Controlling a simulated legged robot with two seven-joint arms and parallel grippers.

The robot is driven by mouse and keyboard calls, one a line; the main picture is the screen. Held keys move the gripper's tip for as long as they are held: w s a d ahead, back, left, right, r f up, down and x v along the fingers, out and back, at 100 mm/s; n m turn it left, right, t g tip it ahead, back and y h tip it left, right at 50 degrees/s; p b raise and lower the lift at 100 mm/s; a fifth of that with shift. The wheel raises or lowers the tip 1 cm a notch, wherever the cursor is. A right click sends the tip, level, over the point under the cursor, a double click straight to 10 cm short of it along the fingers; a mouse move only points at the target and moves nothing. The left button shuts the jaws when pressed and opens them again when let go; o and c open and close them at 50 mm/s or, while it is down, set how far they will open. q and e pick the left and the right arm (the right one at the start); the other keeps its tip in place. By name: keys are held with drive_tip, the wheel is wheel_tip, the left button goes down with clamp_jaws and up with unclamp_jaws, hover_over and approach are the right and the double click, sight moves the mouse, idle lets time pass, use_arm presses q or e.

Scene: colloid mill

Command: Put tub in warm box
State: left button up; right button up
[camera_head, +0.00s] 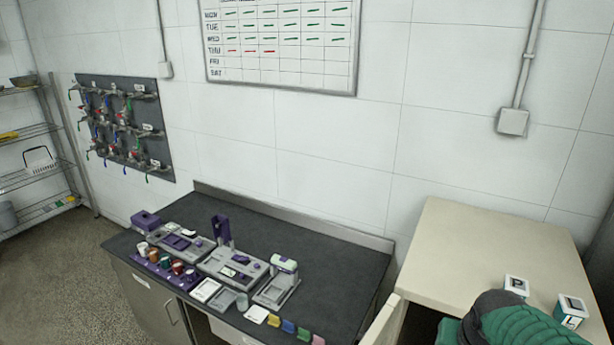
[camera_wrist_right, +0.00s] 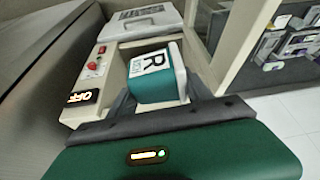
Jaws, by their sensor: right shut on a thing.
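In the right wrist view, my right gripper (camera_wrist_right: 158,88) is shut on a teal tub (camera_wrist_right: 152,80) with a white lid and a large "R" label. Its dark fingers lie on either side of the tub. The tub is in front of a cream box (camera_wrist_right: 113,62), which carries an "OFF" display and a red button; I cannot tell how far inside the tub is. In the head view, two small tubs with white labels, one at the back (camera_head: 516,286) and one at the right (camera_head: 570,311), show at the cream unit. My right gripper is hidden there, and my left gripper is out of view.
A cream unit (camera_head: 470,235) stands at the right with an upright panel (camera_head: 380,322) at its left. A dark counter (camera_head: 330,262) holds purple and grey devices, coloured cups and coloured blocks. A wire shelf (camera_head: 35,180) stands far left. A gap separates counter and cream unit.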

drive_tip(key=a+f+n+y+b, duration=0.1)
drive_tip(key=a+f+b, duration=0.3)
drive_tip(key=f, duration=0.9)
drive_tip(key=s+a+f+n+y+b, duration=0.1)
drive_tip(key=a+f+n+b, duration=0.3)
drive_tip(key=f, duration=0.9)
drive_tip(key=shift+s+a+f+b, duration=0.2)
drive_tip(key=shift+a+b, duration=0.25)
drive_tip(key=shift+a, duration=0.35)
drive_tip(key=shift+s+d, duration=0.1)
